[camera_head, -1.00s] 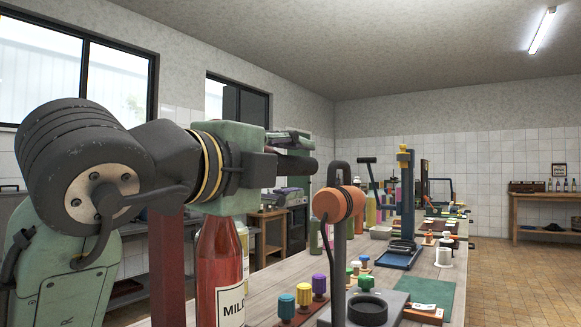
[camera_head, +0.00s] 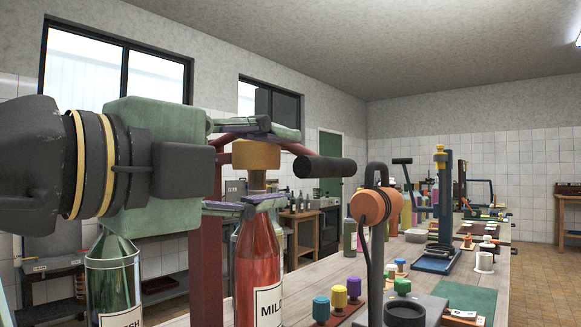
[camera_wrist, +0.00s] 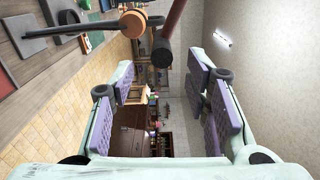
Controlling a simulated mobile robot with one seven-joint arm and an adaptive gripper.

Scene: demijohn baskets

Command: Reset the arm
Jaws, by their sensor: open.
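My gripper (camera_head: 279,166) is raised above the bench at the left of the head view, its fingers pointing right. Its jaws are apart. In the wrist view the two purple-padded fingers (camera_wrist: 160,112) stand wide apart with nothing held between them. In the head view, a red bottle (camera_head: 262,275) with a label reading "MIL…" stands below the fingers. An orange-brown piece (camera_head: 256,154) lines up between the fingers there; its depth is unclear. A green bottle (camera_head: 112,280) stands below my gripper body.
A red post (camera_head: 207,265) and a lever with a black grip (camera_head: 323,168) are close to my gripper. An orange-headed stand (camera_head: 375,206) rises to their right. The long bench (camera_head: 345,268) carries colored knobs and tools. Open tiled floor (camera_head: 530,285) lies at the right.

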